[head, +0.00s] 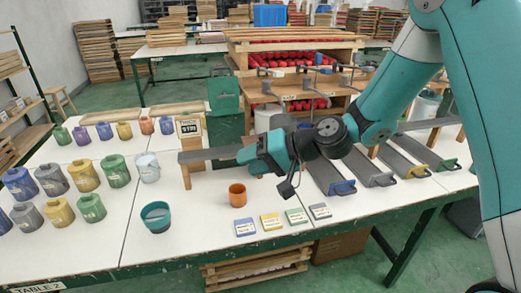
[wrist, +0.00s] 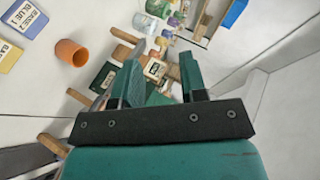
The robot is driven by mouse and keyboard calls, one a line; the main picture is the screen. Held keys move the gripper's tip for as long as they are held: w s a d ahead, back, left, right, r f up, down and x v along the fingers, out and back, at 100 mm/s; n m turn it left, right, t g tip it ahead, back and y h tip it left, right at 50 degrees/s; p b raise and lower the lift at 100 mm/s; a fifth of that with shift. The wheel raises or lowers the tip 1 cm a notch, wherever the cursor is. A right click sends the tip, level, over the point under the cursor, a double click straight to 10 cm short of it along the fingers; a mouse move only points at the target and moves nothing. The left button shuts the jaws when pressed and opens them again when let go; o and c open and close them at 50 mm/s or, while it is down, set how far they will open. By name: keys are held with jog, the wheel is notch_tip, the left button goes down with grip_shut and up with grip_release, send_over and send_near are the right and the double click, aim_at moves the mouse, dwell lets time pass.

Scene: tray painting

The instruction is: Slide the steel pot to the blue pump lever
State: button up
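A pale silvery pot (head: 148,168) stands on the white table left of centre; I cannot tell whether it is the steel pot. Grey pots (head: 52,181) stand farther left among coloured ones. A blue handle (head: 343,187) sits at the near end of a grey slab on the right, the likeliest blue pump lever. My gripper (head: 243,153) is above the table's middle, right of the silvery pot and apart from it. In the wrist view my gripper (wrist: 160,64) has its fingers apart with nothing held between them.
An orange cup (head: 237,195) and a teal pot (head: 156,216) stand nearby. Labelled blocks, including a blue one (head: 245,227), line the front. A small sign (head: 189,127) stands behind. A grey bar (head: 208,156) rests on a wooden post (head: 185,176).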

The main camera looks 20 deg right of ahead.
jog(key=w+d+f+m+t+h+p, duration=0.1)
jog(key=w+d+f+m+t+h, duration=0.3)
jog(key=d+f+m, duration=0.3)
jog(key=w+d+f+m+t+h+p, duration=0.2)
jog(key=w+d+f+m+t, duration=0.35)
jog(key=d+m, duration=0.2)
jog(key=f+p+x, duration=0.1)
jog(key=p+x, duration=0.3)
jog(key=x, duration=1.3)
jog(key=shift+f+n+g, duration=0.2)
jog(key=shift+n+g, duration=0.15)
jog(key=shift+n, duration=0.1)
jog(key=shift+w+a, duration=0.1)
jog(key=shift+a, duration=0.05)
grip_shut()
jog(key=shift+f, duration=0.1)
